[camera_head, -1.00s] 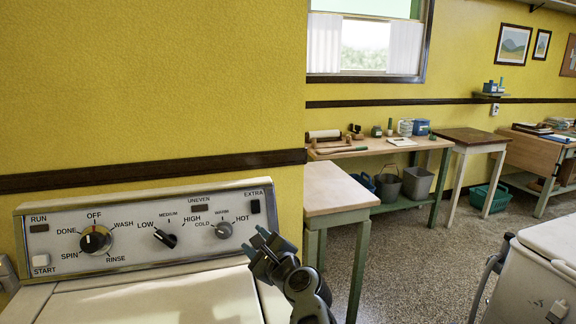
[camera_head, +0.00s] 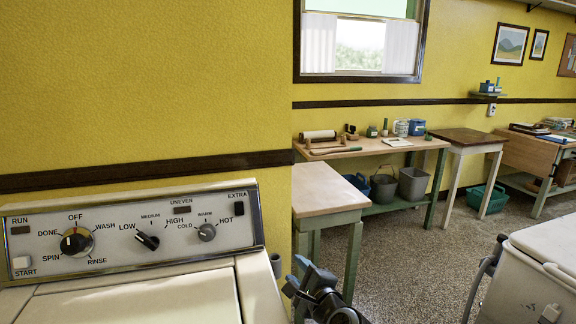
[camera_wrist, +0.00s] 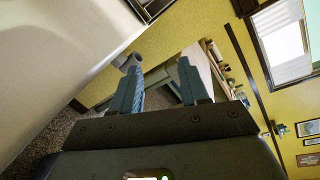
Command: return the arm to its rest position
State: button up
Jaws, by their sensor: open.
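My gripper (camera_head: 298,278) is low in the head view, just right of the white washer (camera_head: 150,296), and points up and to the left. In the wrist view its two blue-grey fingers (camera_wrist: 160,88) stand apart with nothing between them. My gripper is apart from the panel. The lower part of my arm is cut off by the bottom edge of the head view.
A small wooden table (camera_head: 322,190) stands behind my gripper. A long workbench (camera_head: 360,148) with several items stands along the yellow wall, with buckets (camera_head: 413,184) below. A white tub (camera_head: 545,270) is at the right. Speckled floor (camera_head: 420,250) lies open between.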

jog(key=s+d+f+n+h, duration=0.2)
jog(key=s+d+f+n, duration=0.15)
jog(key=s+d, duration=0.35)
jog(key=s+d+f+n+h, duration=0.2)
jog(key=s+d+f, duration=0.3)
jog(key=d, duration=0.3)
jog(key=s+d+f+n+h, duration=0.1)
jog(key=s+d+n, duration=0.45)
jog(key=s, duration=0.95)
jog(key=s+d+r+n+h, duration=0.1)
jog(key=s+r+n, duration=0.1)
jog(key=s, duration=0.7)
jog(key=s+d+r+n, duration=0.2)
jog(key=s, duration=0.7)
jog(key=s+a+r+n+b, duration=0.1)
jog(key=s+a+r+n, duration=0.3)
jog(key=s+r, duration=0.7)
jog(key=shift+s+a+h, duration=0.25)
jog(key=shift+s+h, duration=0.05)
jog(key=shift+s, duration=0.35)
jog(key=shift+c, duration=0.2)
